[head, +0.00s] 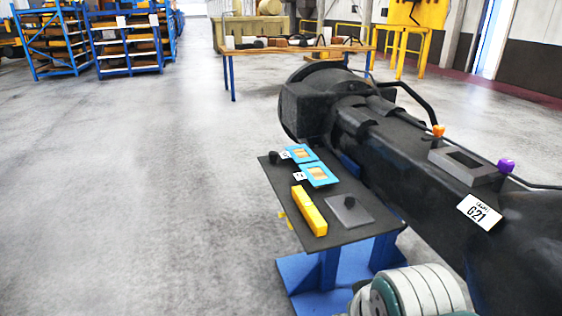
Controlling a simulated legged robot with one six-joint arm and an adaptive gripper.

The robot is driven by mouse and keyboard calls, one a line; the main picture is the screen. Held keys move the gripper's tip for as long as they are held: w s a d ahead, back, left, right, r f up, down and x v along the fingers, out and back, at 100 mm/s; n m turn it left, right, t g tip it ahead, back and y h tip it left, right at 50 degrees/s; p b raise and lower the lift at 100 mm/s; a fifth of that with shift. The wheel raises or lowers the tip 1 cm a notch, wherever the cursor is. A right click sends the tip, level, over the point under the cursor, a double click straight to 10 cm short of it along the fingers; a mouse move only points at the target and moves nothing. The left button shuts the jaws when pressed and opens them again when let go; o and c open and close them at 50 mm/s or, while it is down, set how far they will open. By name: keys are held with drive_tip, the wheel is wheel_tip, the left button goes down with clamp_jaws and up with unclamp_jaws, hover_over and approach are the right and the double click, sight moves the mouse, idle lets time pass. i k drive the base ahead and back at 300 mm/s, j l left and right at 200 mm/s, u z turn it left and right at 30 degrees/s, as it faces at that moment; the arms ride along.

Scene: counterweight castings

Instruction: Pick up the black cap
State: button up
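Two small black pieces lie on the dark-topped stand in the middle of the head view, and I cannot tell for certain which is the black cap. One small black round piece (274,158) sits at the stand's far left corner, beside the blue frames. Another black knob-like piece (350,202) sits on a grey square plate (362,213) at the right of the top. My gripper is not in view; only a pale, ringed part of my arm shows at the bottom right.
The stand (283,186) also holds two blue frames (318,174) with white tags and a yellow block (309,211). A large black casting (400,150) marked G21 rises close to its right. Open floor (130,200) lies left; a workbench (290,50) stands behind.

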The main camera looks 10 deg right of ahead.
sight(273, 156)
drive_tip(key=z, duration=1.4)
drive_tip(key=i+j+z, duration=0.15)
drive_tip(key=j+z, duration=0.2)
drive_tip(key=j, duration=0.35)
drive_tip(key=i+j+z, duration=0.1)
drive_tip(key=j+z, duration=0.2)
drive_tip(key=j, duration=0.4)
drive_tip(key=i+j, duration=0.1)
drive_tip(key=j, duration=1.8)
drive_tip(key=i+j, duration=0.15)
drive_tip(key=j, duration=0.8)
drive_tip(key=i+j, duration=0.1)
drive_tip(key=j, duration=0.8)
